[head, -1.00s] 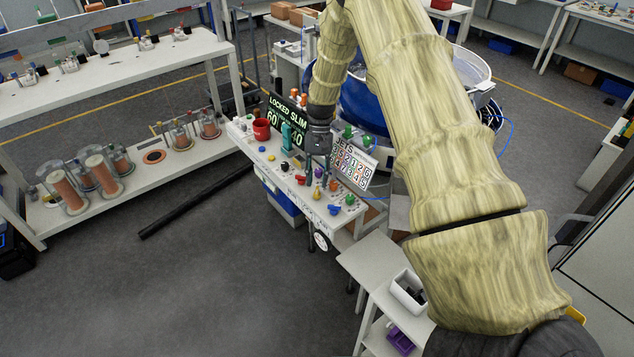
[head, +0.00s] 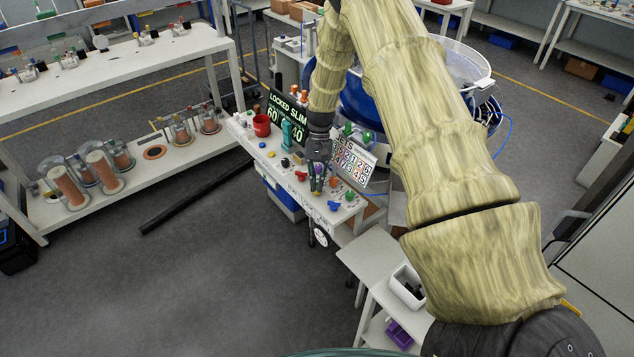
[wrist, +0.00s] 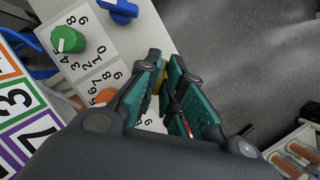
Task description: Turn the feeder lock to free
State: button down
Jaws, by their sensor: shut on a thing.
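In the head view, my gripper (head: 317,186) points down over the front part of the control bench (head: 243,130), among its coloured knobs. In the wrist view, the two teal-padded fingers (wrist: 164,72) are closed around a small yellow knob (wrist: 157,84), mostly hidden between them. The knob's own label is covered, so I cannot read its setting. A dark display (head: 287,119) behind it reads "LOCKED SLIM" with numbers below, partly hidden by my arm.
A red mug (head: 262,126) and teal block (head: 287,135) stand left of the gripper. A numbered card (head: 352,162) stands behind.

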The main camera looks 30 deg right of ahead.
jog(key=shift+n, duration=0.4)
jog(key=n+b, duration=0.1)
jog(key=n, duration=0.1)
jog(key=n+g+h+b, duration=0.1)
jog(key=n, duration=0.1)
jog(key=shift+a+f+h, duration=0.1)
jog(key=shift+h, duration=0.2)
jog(key=n+h, duration=0.1)
jog(key=n, duration=0.2)
jog(key=n+h+b, duration=0.1)
jog(key=n, duration=0.2)
jog(key=shift+a+h, duration=0.1)
jog(key=shift+h, duration=0.2)
jog(key=n+h, duration=0.1)
jog(key=n, duration=0.2)
jog(key=shift+s+n, duration=0.1)
jog(key=shift+n, duration=0.3)
jog(key=shift+n+t+h, duration=0.6)
jog(key=shift+n+t, duration=0.1)
jog(key=shift+n, duration=0.9)
jog(key=c, duration=1.6)
grip_release()
jog(key=shift+o, duration=0.2)
